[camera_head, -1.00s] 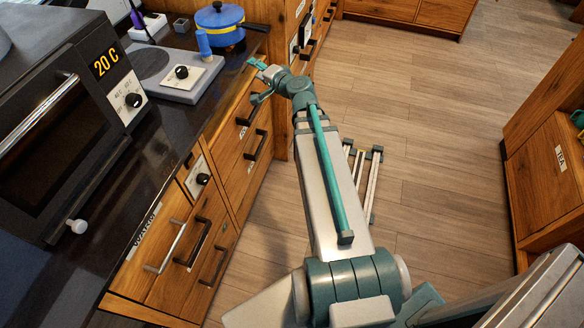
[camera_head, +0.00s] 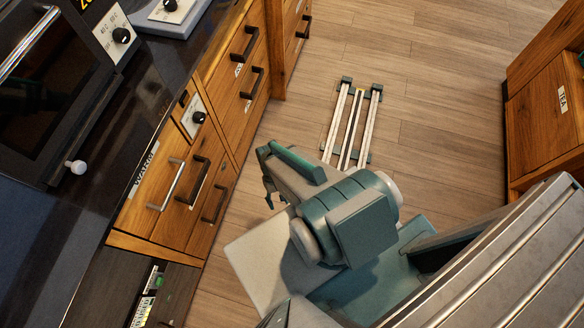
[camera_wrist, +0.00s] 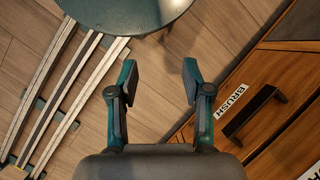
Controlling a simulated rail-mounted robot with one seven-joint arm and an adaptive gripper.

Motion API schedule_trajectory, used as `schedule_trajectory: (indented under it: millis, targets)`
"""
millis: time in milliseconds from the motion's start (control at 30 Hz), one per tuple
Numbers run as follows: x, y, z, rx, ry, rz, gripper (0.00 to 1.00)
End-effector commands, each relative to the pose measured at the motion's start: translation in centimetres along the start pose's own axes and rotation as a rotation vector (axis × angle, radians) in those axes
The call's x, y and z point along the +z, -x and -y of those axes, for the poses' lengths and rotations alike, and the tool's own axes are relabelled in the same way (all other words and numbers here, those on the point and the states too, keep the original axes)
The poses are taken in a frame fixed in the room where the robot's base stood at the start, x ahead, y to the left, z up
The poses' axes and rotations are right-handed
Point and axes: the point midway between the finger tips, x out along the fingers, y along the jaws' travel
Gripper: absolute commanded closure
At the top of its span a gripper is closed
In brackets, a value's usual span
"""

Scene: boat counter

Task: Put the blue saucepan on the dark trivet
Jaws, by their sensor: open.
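Neither the blue saucepan nor the dark trivet shows in the head view or the wrist view now. My gripper (camera_wrist: 160,82) is open in the wrist view, with its two teal fingers apart and nothing between them. In the head view my gripper (camera_head: 268,182) is small and partly hidden by my arm, low over the floor beside the drawers.
A dark counter (camera_head: 115,140) runs along the left, with an oven (camera_head: 62,105) on it. Wooden drawers (camera_head: 190,195) with handles are below. The brush drawer (camera_wrist: 262,110) is close to my gripper. Wooden floor (camera_head: 430,90) is open to the right.

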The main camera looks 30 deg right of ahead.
Motion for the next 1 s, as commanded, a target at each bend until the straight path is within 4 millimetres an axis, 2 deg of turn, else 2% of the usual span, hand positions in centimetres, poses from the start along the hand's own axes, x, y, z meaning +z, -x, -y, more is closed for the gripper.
schedule_trajectory:
  millis: [33, 100, 233, 1000]
  targets:
    - [1.8, -1.2, -0.7, 0.042, 0.022, 0.051, 0.51]
    - [3.5, -2.3, -1.5, 0.090, 0.046, 0.101, 0.51]
    - [5.3, -3.2, -2.4, 0.139, 0.070, 0.154, 0.51]
    - [5.5, -3.3, -2.6, 0.150, 0.076, 0.164, 0.51]
